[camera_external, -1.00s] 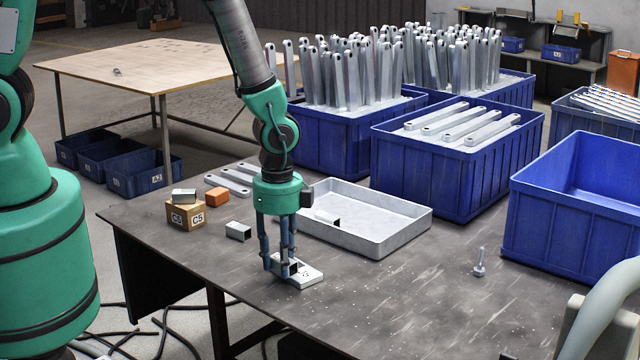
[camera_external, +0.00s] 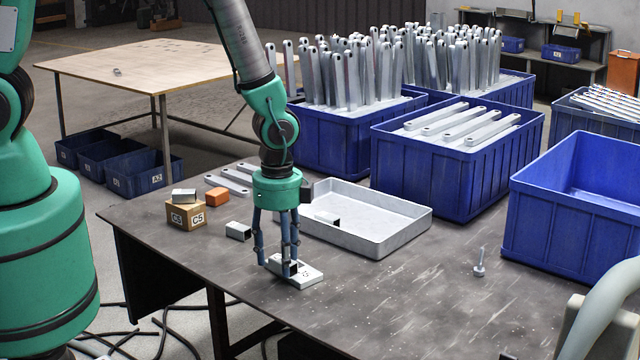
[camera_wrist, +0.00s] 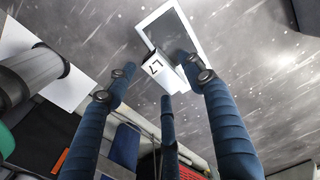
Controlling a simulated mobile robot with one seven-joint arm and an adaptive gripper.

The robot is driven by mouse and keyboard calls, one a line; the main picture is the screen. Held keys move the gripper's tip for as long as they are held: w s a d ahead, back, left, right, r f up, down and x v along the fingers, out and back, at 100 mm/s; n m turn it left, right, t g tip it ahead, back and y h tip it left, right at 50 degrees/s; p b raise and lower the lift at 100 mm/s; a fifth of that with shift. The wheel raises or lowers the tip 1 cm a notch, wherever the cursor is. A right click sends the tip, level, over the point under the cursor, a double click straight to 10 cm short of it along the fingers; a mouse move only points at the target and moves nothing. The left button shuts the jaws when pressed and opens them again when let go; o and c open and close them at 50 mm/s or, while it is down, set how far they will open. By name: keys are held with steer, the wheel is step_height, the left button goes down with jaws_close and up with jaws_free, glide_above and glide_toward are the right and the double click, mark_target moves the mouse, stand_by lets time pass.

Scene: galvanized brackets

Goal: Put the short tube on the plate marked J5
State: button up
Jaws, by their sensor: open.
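The pale plate (camera_external: 312,275) lies flat near the front edge of the dark table, with a small dark mark too small to read for certain. A short tube (camera_external: 291,268) with a dark open end sits on the plate's left part, partly hidden by fingers. My gripper (camera_external: 279,264) points down around the tube, its fingers spread open. In the wrist view my gripper (camera_wrist: 157,84) shows its blue fingers apart, near a pale piece with a dark mark (camera_wrist: 156,66) and a white-rimmed dark rectangle. I cannot clearly separate tube from plate there.
Another short tube (camera_external: 238,231) lies left of my gripper. A grey tray (camera_external: 395,240) behind holds a similar piece (camera_external: 327,218). A cardboard block (camera_external: 186,214), an orange block (camera_external: 217,197) and a bolt (camera_external: 480,263) stand on the table. The front right is mostly clear.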

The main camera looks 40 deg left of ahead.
step_height(320, 180, up, 11)
steer(key=p, duration=0.2)
stand_by(0.3)
steer(key=shift+r, duration=0.1)
stand_by(0.4)
step_height(320, 180, up, 16)
steer(key=n+t, duration=0.1)
steer(key=n, duration=0.3)
glide_above(280, 261)
steer(key=w+a, duration=0.3)
steer(key=a, duration=0.4)
steer(key=s+a+r+n+t, duration=0.25)
steer(key=a+r+n, duration=0.4)
steer(key=r, duration=0.65)
steer(key=s+a+r+n+t, duration=0.2)
steer(key=s+a+r+n, duration=0.5)
steer(key=s+a+r, duration=0.7)
steer(key=shift+s+a+r, duration=0.25)
steer(key=shift+s+r, duration=0.05)
steer(key=shift+s, duration=0.9)
steer(key=shift+n, duration=0.25)
